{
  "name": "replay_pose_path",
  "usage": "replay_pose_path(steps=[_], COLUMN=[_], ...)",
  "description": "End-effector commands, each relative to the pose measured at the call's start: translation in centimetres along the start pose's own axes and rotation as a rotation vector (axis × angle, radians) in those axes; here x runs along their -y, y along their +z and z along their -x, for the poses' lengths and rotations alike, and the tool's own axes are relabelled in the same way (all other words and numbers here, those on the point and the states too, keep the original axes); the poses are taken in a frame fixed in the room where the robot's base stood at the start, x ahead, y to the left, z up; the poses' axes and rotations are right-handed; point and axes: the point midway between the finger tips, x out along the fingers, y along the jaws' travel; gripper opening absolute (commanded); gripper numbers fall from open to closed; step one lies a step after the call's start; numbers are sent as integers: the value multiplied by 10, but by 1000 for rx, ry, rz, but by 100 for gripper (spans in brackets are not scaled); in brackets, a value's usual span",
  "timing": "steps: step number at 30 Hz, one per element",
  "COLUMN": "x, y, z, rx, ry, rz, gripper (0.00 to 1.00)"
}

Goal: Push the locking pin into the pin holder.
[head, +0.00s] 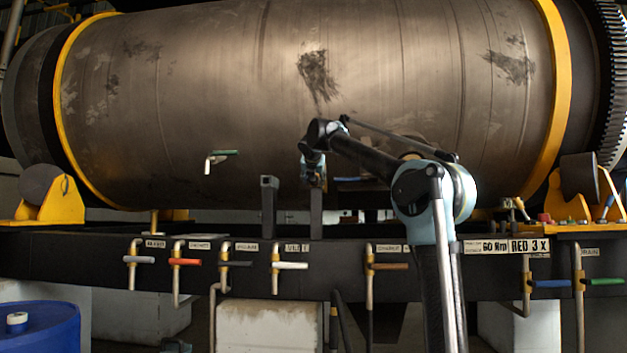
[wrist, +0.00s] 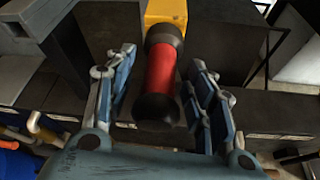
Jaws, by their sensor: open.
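In the wrist view a red cylinder with black ends (wrist: 161,72), which looks like the locking pin's grip, sticks out from a yellow block (wrist: 166,11). The yellow block may be the pin holder; I cannot tell how deep the pin sits. My gripper (wrist: 163,64) is open, with one blue-grey finger on each side of the red cylinder and visible gaps between. In the head view my gripper (head: 312,170) is small and dark, at the top of the right-hand dark post. The pin and yellow block are not distinguishable there.
A large metal drum (head: 230,100) with yellow bands lies behind. Two dark posts, one at left (head: 269,206), rise from a dark beam (head: 100,262) carrying several coloured valve handles. A blue barrel (head: 40,328) stands at lower left. Dark panels flank the cylinder in the wrist view.

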Motion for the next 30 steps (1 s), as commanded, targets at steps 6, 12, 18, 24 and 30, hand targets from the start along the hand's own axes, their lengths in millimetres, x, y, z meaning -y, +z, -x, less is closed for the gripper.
replay_pose_path(steps=[6, 12, 18, 24, 30], x=[0, 0, 0, 0, 0], y=[0, 0, 0, 0, -5], z=[-6, -6, -6, -4, 8], rx=[0, 0, 0, 0, 0], ry=[-1, -1, -1, 0, 1], rz=[0, 0, 0, 0, -1], gripper=[50, 47, 2, 0, 0])
